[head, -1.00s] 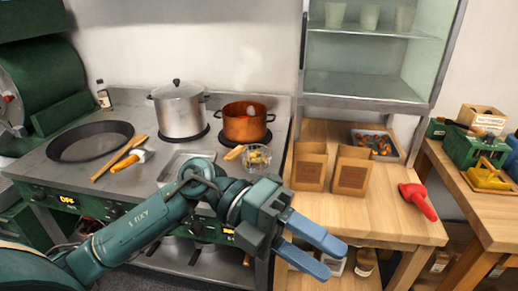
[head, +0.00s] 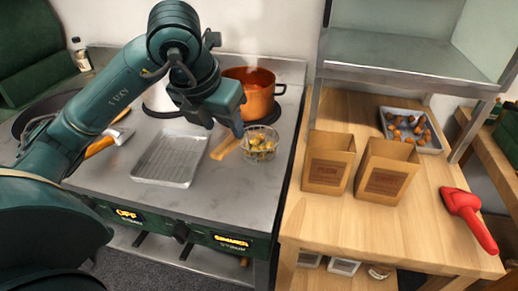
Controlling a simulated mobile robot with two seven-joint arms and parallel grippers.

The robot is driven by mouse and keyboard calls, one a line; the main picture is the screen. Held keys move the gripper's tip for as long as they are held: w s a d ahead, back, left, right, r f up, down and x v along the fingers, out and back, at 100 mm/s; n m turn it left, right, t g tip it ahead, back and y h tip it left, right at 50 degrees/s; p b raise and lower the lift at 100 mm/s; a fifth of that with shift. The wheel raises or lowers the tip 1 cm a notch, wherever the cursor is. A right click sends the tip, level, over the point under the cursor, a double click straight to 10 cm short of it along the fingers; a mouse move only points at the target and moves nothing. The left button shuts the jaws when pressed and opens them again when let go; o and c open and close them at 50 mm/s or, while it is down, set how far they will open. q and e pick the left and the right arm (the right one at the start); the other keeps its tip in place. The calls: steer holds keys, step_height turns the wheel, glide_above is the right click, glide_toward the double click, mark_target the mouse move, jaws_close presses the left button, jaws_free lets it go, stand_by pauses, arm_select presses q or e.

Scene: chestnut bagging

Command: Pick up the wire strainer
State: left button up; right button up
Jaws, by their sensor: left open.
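The wire strainer (head: 259,152) is a small round wire basket holding yellowish pieces. It sits on the steel stove top, in front of the copper pot. Its wooden handle (head: 222,149) points left and toward the front. My left gripper (head: 237,129) is open and points down, just above and behind the handle beside the basket. Its blue fingertips show only in part, and I cannot tell whether they touch the strainer. My right gripper is out of view.
A copper pot (head: 262,96) stands close behind the strainer. A shallow metal tray (head: 169,159) lies to its left. My arm partly hides a steel pot (head: 157,100). Two paper bags (head: 328,163) and a red-handled tool (head: 469,219) are on the wooden table at right.

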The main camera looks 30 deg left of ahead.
mark_target(233, 138)
arm_select(q)
steer(key=x, duration=0.9)
steer(key=shift+w+d+r, duration=0.1)
steer(key=shift+w+r, duration=0.05)
steer(key=shift+w, duration=0.15)
steer(key=shift+c, duration=0.2)
steer(key=shift+r, duration=0.1)
jaws_close()
